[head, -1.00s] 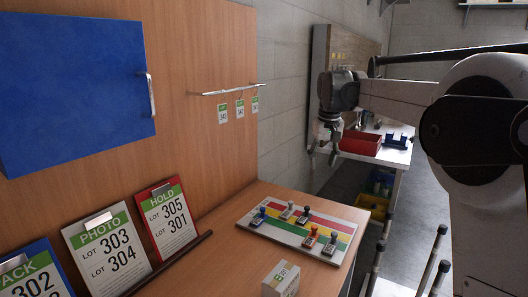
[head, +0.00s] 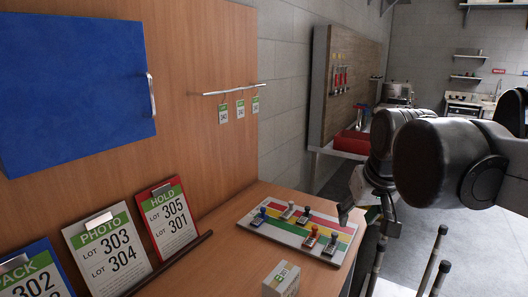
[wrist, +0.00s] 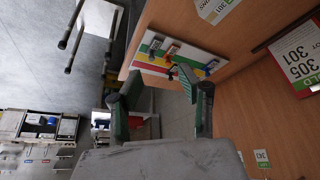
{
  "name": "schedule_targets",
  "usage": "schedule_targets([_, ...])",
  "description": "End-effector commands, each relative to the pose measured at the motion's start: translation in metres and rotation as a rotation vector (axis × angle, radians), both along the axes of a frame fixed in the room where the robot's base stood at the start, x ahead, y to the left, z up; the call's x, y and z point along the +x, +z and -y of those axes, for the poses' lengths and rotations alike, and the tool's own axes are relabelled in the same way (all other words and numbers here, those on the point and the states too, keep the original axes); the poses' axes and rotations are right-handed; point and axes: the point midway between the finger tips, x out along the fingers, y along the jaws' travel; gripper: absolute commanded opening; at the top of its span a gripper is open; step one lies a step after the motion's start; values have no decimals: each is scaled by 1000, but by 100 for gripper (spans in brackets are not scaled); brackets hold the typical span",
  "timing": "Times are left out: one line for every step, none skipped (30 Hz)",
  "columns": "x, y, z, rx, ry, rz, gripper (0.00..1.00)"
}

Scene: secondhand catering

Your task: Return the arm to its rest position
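My arm reaches in from the right in the head view, bent, with its wrist near the right end of the wooden counter (head: 228,222). My gripper (head: 364,222) hangs just past the right edge of the striped stamp board (head: 265,233). In the wrist view my gripper (wrist: 158,82) shows two dark fingers with a clear gap and nothing held between them. The board and its stamps lie beyond the fingertips there. My arm hides part of the area behind it in the head view.
Several stamps stand on the board. A small white box (head: 281,279) sits near the counter's front edge. Lot signs (head: 166,215) lean at left below a blue cabinet (head: 75,85). A red bin (head: 350,143) is on the back bench. Chair or stool legs (head: 432,262) stand at lower right.

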Motion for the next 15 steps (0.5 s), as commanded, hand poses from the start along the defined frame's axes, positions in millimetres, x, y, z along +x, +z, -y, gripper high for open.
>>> schedule_targets([-17, -8, 0, 2, -4, 14, 37])
schedule_targets([-25, -13, 1, 3, -6, 21, 37])
schedule_targets([-36, -19, 1, 5, -10, 33, 37])
schedule_targets([-44, -24, 1, 6, -14, 42, 37])
schedule_targets([-53, -29, 1, 8, -16, 50, 37])
schedule_targets([-64, -37, 2, 9, -20, 61, 37])
schedule_targets([-72, -42, 2, 11, -23, 70, 37])
schedule_targets([-79, -48, 2, 12, -26, 78, 37])
schedule_targets([-89, -56, 2, 14, -28, 88, 37])
schedule_targets([-96, -61, 2, 16, -31, 96, 37])
schedule_targets([-102, -67, 3, 16, -33, 104, 37])
schedule_targets([-110, -74, 3, 18, -35, 113, 37])
schedule_targets([-115, -79, 3, 19, -37, 119, 37])
schedule_targets([-120, -83, 3, 20, -38, 125, 37])
schedule_targets([-125, -89, 3, 21, -41, 132, 37])
